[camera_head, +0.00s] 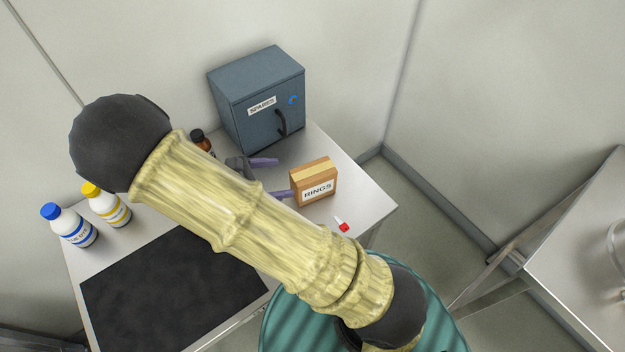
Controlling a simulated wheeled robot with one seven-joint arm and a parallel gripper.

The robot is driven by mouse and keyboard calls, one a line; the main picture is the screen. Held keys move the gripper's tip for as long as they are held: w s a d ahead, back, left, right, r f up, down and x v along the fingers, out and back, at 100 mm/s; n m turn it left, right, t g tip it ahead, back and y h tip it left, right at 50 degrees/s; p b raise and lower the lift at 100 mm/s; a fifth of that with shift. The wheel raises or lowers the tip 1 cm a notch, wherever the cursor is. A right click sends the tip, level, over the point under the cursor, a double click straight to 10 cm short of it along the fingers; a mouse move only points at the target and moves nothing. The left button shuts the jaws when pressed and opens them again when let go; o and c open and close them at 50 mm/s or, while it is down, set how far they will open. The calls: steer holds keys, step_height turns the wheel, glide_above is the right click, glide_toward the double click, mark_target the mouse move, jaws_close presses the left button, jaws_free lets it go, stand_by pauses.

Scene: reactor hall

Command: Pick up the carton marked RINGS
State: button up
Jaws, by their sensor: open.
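The carton marked RINGS (315,187) is a small brown box with a pale tape strip on top and a white label. It stands upright on the right part of the metal table (362,205). My gripper (277,178) is just left of the carton, with two purple fingers spread apart and pointing right. The nearer finger's tip is close to the carton's left side; I cannot tell if it touches. The farther finger lies behind and left of the carton. Nothing shows between the fingers. My arm hides part of the table and the gripper's base.
A blue-grey SPARES cabinet (258,98) stands behind the carton. A small red-tipped item (343,226) lies in front of it. A brown bottle (201,140), a yellow-capped bottle (108,206), a blue-capped bottle (70,226) and a black mat (165,295) are further left.

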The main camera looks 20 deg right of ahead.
mark_target(313, 171)
steer(key=x, duration=0.5)
steer(key=shift+d+f, duration=0.15)
steer(key=shift+d, duration=0.15)
steer(key=shift+w+r+p+x, duration=0.1)
steer(key=shift+p+x, duration=0.2)
steer(key=shift+x, duration=1)
steer(key=shift+w+r+p+x, duration=0.1)
steer(key=shift+p+x, duration=0.15)
steer(key=shift+x, duration=1.05)
steer(key=c, duration=1.2)
steer(key=shift+o, duration=0.2)
steer(key=shift+r, duration=0.1)
step_height(313, 171, up, 10)
steer(key=shift+f, duration=0.1)
